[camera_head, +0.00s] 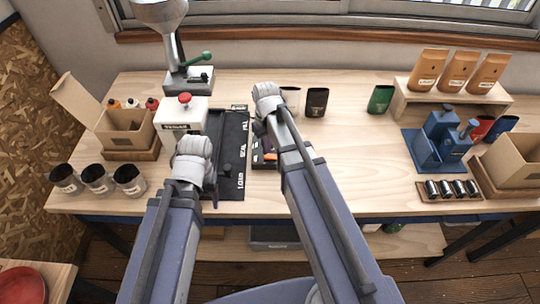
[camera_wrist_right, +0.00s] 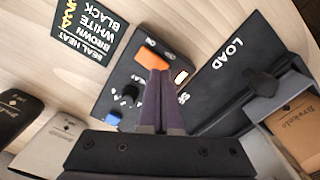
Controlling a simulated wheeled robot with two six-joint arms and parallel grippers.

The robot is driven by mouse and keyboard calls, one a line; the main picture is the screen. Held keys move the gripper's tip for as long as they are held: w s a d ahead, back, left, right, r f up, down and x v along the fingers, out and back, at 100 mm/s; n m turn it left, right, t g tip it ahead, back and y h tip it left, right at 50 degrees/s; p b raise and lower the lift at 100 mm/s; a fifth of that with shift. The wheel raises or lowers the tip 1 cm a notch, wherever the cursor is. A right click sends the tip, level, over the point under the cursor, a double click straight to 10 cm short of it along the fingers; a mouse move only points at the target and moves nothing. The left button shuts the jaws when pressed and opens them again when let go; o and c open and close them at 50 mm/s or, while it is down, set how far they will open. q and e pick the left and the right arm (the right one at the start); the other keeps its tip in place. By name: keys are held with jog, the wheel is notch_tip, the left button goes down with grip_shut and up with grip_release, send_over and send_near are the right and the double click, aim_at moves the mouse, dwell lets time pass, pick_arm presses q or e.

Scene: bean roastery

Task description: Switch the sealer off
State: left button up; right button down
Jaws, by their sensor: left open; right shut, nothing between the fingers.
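My right arm partly covers the panel in the head view. My left gripper (camera_head: 192,147) is open beside the board, its fingers mostly hidden.
A heat card (camera_wrist_right: 88,30) lies beside the panel. A kraft bag (camera_wrist_right: 298,130) stands by the board. Dark cups (camera_head: 97,180) and an open box (camera_head: 125,128) are at left. A blue device (camera_head: 442,142) and a bag shelf (camera_head: 455,96) are at right. The table's middle right is clear.

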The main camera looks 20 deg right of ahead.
aim_at(267, 156)
jog(key=shift+f+b, duration=0.9)
dwell(0.3)
jog(key=shift+r, duration=0.15)
notch_tip(267, 156, up, 7)
jog(key=p, duration=0.7)
jog(key=s+a+n+h, duration=0.1)
jog(key=s+a, duration=0.9)
jog(key=s, duration=0.4)
jog(key=shift+s+a+f, duration=0.15)
jog(key=shift+a+f, duration=0.1)
jog(key=shift+f, duration=0.05)
